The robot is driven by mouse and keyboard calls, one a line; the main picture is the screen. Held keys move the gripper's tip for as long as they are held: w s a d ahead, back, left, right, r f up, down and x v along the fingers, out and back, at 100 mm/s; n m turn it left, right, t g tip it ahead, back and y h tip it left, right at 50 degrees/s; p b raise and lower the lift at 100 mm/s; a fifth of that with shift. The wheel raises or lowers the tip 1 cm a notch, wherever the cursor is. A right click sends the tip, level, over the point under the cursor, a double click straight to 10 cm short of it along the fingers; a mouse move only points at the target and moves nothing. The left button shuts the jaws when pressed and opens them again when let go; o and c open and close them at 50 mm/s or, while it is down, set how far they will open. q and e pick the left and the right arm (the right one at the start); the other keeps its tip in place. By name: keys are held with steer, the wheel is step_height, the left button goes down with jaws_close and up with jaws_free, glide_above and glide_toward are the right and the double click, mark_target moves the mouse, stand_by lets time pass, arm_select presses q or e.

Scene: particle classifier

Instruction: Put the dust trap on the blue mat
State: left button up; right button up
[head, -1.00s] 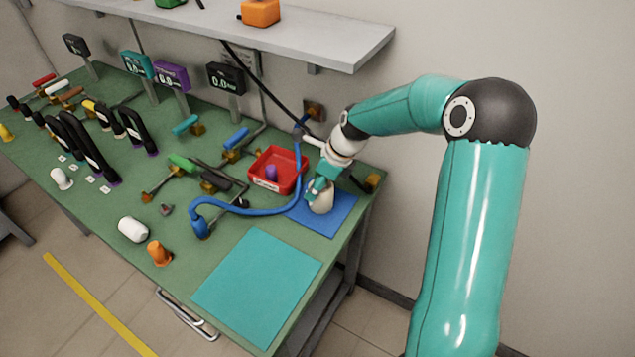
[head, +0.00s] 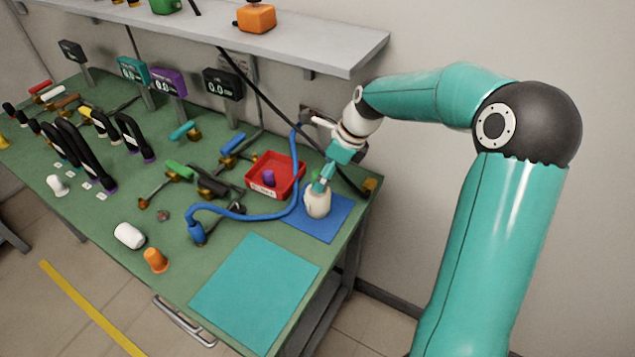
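The cream, rounded vessel, which I take for the dust trap (head: 317,205), stands upright on the blue mat (head: 334,222) near the right end of the green bench. My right gripper (head: 321,184) reaches down from the right to the top of this vessel. Its fingertips overlap the vessel's upper part in the head view. I cannot tell whether they touch it or how far they are apart. My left gripper is not in view.
A red tray (head: 257,187) with a purple piece stands just left of the blue mat. A blue hose (head: 262,216) curves beside the mat. A bare teal mat (head: 255,290) lies in front. A shelf (head: 330,48) hangs above the bench.

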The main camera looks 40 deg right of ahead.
steer(key=v, duration=0.5)
steer(key=shift+f, duration=0.1)
stand_by(0.4)
